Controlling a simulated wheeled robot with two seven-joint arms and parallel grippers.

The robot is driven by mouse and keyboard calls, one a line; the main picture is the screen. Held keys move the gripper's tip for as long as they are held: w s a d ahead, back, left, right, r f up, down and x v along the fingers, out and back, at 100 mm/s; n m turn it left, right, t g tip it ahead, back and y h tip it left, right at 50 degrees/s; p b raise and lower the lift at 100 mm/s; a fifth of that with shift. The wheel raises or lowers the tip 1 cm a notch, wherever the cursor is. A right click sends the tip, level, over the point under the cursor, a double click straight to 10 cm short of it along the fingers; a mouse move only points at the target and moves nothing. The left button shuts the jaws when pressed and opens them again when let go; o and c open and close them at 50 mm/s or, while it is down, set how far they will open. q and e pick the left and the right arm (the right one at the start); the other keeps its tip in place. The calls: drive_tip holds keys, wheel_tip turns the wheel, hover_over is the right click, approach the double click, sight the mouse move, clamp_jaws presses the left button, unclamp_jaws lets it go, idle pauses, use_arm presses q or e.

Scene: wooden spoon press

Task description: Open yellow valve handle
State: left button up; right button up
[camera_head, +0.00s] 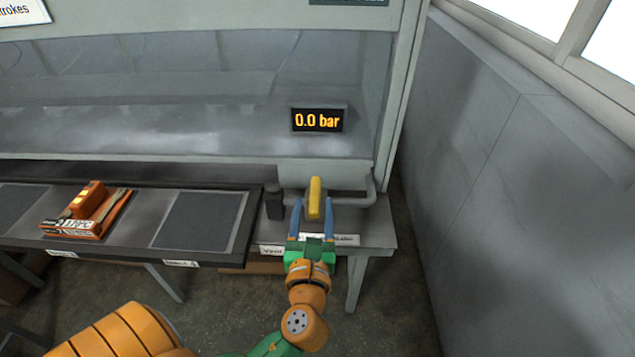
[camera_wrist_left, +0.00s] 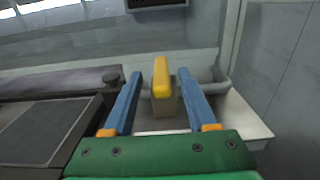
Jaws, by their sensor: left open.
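The yellow valve handle (camera_head: 315,197) stands at the right end of the bench, below the pressure display. In the left wrist view the handle (camera_wrist_left: 161,78) is a yellow bar pointing away from me on a darker block. My left gripper (camera_head: 312,207) is open, with its two blue fingers on either side of the handle. In the left wrist view the fingers (camera_wrist_left: 160,84) flank the handle with a visible gap on each side, so they look apart from it. My right gripper is not in view.
A display (camera_head: 318,120) reads 0.0 bar. A dark knob (camera_head: 274,202) stands left of the handle, above a "Vent" label (camera_head: 271,251). A tray (camera_head: 88,211) with an orange tool lies further left. A grey wall (camera_head: 520,190) stands at right.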

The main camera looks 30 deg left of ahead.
sight(316, 190)
use_arm(q)
drive_tip(key=x, duration=0.4)
drive_tip(key=shift+w+r+p, duration=0.25)
drive_tip(key=shift+p, duration=0.15)
drive_tip(key=shift+w+a+f, duration=0.15)
drive_tip(key=shift+w+a, duration=0.15)
drive_tip(key=shift+w, duration=0.15)
drive_tip(key=shift+s, duration=0.1)
clamp_jaws()
idle(0.5)
